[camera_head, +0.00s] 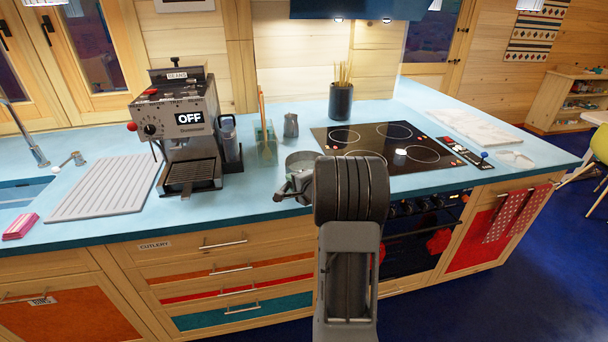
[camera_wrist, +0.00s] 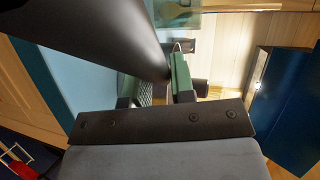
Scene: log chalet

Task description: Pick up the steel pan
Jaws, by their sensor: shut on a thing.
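The steel pan (camera_head: 301,160) shows as a grey round rim just left of the hob, partly hidden behind my arm. My gripper (camera_head: 291,188) is at the pan's near side, above the counter's front edge. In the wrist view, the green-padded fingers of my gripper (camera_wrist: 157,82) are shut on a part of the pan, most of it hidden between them. A large dark curved body, which looks like the pan (camera_wrist: 105,35), fills the upper left there. I cannot tell whether the pan touches the counter.
The black hob (camera_head: 385,148) lies right of the pan. A small steel jug (camera_head: 291,126), a glass container (camera_head: 266,145) with a wooden utensil and a coffee machine (camera_head: 185,130) stand to the left. A dark utensil pot (camera_head: 341,102) stands behind. The blue counter (camera_head: 245,198) is clear in front.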

